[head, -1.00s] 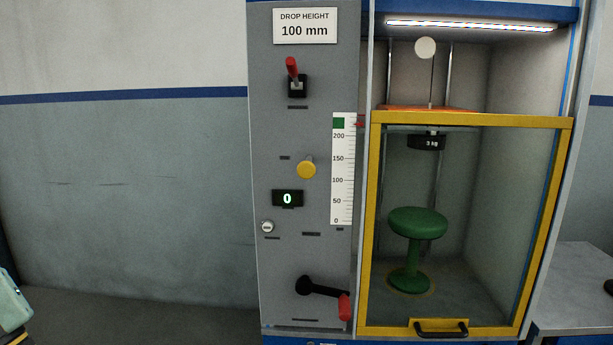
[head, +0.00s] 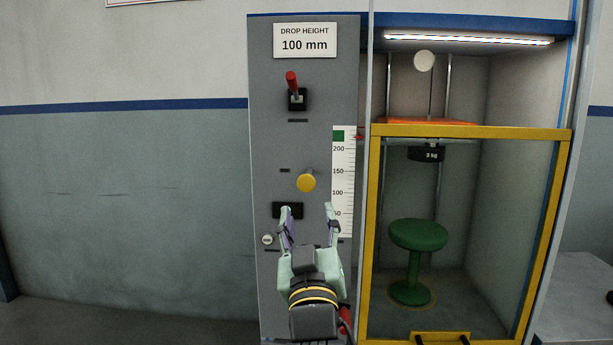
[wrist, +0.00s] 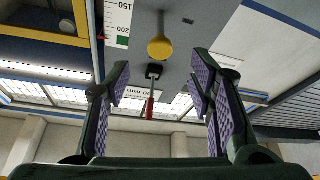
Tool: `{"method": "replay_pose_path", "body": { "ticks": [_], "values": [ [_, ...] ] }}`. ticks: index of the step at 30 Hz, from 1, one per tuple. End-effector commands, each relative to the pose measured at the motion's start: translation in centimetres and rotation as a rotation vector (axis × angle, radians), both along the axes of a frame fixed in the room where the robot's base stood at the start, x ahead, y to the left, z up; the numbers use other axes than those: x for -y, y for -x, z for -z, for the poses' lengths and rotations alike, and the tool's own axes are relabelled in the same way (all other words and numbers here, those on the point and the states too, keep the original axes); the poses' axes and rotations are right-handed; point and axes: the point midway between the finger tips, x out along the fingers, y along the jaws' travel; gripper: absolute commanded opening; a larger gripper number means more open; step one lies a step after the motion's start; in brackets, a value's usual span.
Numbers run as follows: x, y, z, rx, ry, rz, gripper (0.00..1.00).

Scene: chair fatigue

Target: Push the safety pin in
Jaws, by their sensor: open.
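The safety pin appears to be the yellow round knob (head: 306,182) on a grey shaft, sticking out of the grey panel left of the height scale. It also shows in the wrist view (wrist: 160,47), above and between the fingers. My gripper (head: 308,210) is open and empty. In the head view it is in front of the panel, with its fingertips a little below the knob, one to each side. No contact with the knob is visible. My gripper hides part of the lower panel, including most of the black crank.
A red-handled switch (head: 292,82) sits above the knob. The height scale (head: 343,180) is close on the right. The yellow-framed door (head: 375,230) is shut in front of a green stool (head: 418,236) and a 3 kg weight (head: 426,153). Free room lies left of the panel.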

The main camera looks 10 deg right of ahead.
Motion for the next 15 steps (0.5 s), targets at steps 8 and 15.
{"method": "replay_pose_path", "body": {
  "ticks": [8, 15],
  "values": [
    [0.3, -2.0, -1.3, -0.003, -0.002, 0.000, 0.49],
    [1.0, -6.4, -2.9, 0.000, 0.000, 0.000, 0.49]
  ]
}}
